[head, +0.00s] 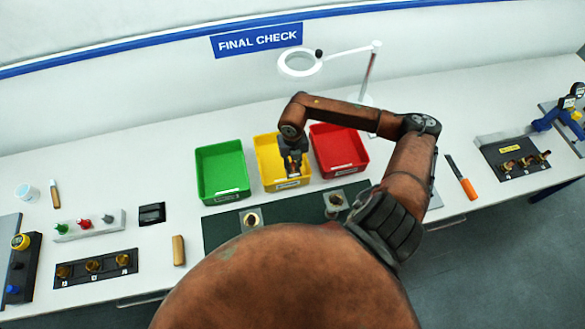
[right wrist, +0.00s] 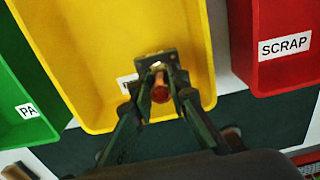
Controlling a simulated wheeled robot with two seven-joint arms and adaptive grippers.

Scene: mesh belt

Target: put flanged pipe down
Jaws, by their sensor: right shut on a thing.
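My right gripper (head: 292,162) is over the yellow bin (head: 267,147), near its front wall. In the right wrist view its fingers (right wrist: 158,88) are shut on the flanged pipe (right wrist: 159,80), a small copper-coloured tube with a squarish flange. The pipe is in front of the yellow bin's inside (right wrist: 115,50) and partly covers the bin's front label. I cannot tell whether the pipe touches the bin floor. In the head view the gripper mostly hides the pipe. My left gripper is not in view.
A green bin (head: 221,170) stands to the left and a red bin (head: 338,150) marked SCRAP to the right. Two flanged pieces (head: 251,218) (head: 335,203) are on the dark mat (head: 222,231) in front. A white magnifier lamp (head: 299,64) stands behind.

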